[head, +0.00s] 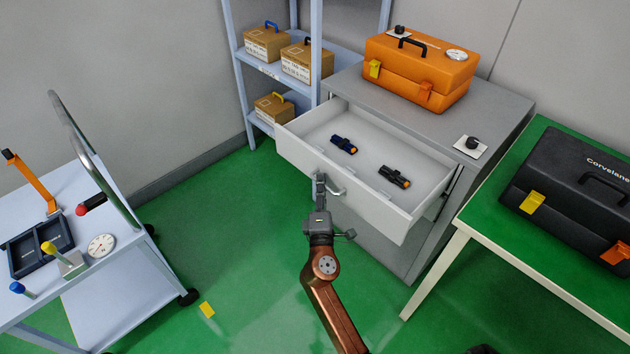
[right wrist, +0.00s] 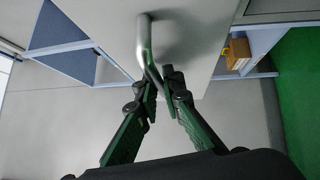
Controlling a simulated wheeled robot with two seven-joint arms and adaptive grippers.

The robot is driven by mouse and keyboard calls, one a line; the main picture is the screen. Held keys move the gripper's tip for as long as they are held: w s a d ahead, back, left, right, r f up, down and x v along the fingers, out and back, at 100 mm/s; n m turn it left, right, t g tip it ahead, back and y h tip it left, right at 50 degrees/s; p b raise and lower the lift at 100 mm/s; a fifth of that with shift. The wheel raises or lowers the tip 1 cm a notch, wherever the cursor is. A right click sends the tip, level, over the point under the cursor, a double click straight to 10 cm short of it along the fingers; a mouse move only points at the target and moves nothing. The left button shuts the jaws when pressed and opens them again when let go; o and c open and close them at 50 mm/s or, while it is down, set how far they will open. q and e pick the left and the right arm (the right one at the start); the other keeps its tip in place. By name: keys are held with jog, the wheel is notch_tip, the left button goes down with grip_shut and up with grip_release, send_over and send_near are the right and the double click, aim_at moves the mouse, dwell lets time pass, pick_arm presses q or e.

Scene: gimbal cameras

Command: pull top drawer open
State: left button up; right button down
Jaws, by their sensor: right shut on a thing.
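The top drawer (head: 352,188) of the grey cabinet (head: 428,262) stands pulled out, and its inside shows in the head view. Two small dark items with orange ends (head: 344,145) (head: 395,177) lie in it. My right gripper (head: 321,180) is at the drawer front, shut on the metal handle (head: 336,190). In the right wrist view the fingers (right wrist: 162,80) close around one side of the handle (right wrist: 146,45). The handle partly hides behind the fingers. My left gripper is out of view.
An orange toolbox (head: 420,72) stands on the cabinet. A green-topped table (head: 490,225) with a black case (head: 575,190) is close on the right. A shelf rack with boxes (head: 308,62) is behind. A trolley (head: 125,205) stands left.

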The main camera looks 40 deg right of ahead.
dwell(0.3)
jog(key=c, duration=2.3)
grip_release()
jog(key=shift+c, duration=0.2)
